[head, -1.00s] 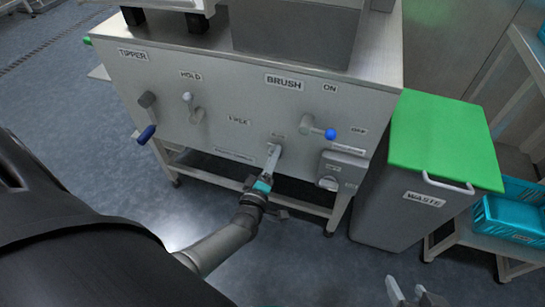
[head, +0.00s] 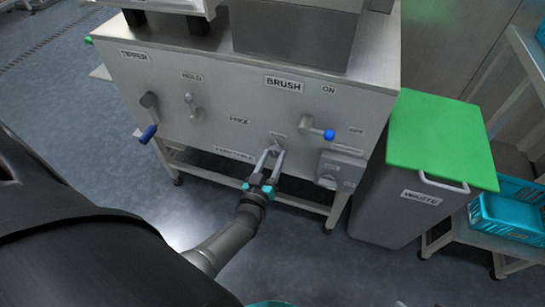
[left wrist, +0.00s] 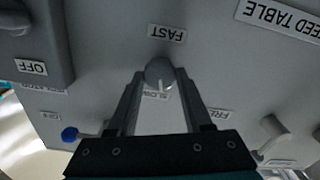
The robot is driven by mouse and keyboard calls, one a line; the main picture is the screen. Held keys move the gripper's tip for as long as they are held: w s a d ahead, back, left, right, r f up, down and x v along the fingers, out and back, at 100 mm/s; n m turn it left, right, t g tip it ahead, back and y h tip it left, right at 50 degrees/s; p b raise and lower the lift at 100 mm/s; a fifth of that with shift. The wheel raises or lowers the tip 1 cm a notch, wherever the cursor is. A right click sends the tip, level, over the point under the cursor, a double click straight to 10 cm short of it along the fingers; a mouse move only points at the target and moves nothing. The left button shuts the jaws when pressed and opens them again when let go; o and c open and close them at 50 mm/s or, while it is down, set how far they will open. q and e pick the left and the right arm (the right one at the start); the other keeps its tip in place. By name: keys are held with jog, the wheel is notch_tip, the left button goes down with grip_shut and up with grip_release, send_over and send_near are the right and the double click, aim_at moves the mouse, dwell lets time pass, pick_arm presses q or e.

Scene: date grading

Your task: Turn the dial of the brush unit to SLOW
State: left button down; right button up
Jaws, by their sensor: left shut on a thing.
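The brush unit's dial (left wrist: 160,72) is a small round grey knob on the panel. In the left wrist view it sits between my left gripper's fingertips (left wrist: 158,80), which are shut on it from both sides. The FAST label (left wrist: 166,33) and SLOW label (left wrist: 156,96) lie on opposite sides of the dial, both upside down there. A pale pointer mark on the dial points toward SLOW. In the head view my left gripper (head: 273,152) reaches the panel below the BRUSH label (head: 284,83), fingers side by side. Only a sliver of my right gripper shows at the bottom edge.
A blue-knobbed lever (head: 318,130) sits just above right of the dial. A grey switch box (head: 341,169) is to its right. The hold lever (head: 194,108) and blue-handled tipper lever (head: 149,116) are left. A green-lidded waste bin (head: 443,140) stands right.

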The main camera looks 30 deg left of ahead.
pick_arm(q)
jog(key=shift+m, duration=1.5)
pick_arm(e)
jog(key=shift+f, duration=0.45)
pick_arm(q)
jog(key=shift+c, duration=1.6)
grip_release()
jog(key=shift+s, duration=0.15)
pick_arm(e)
jog(key=shift+w+r, duration=0.1)
jog(key=shift+r, duration=0.1)
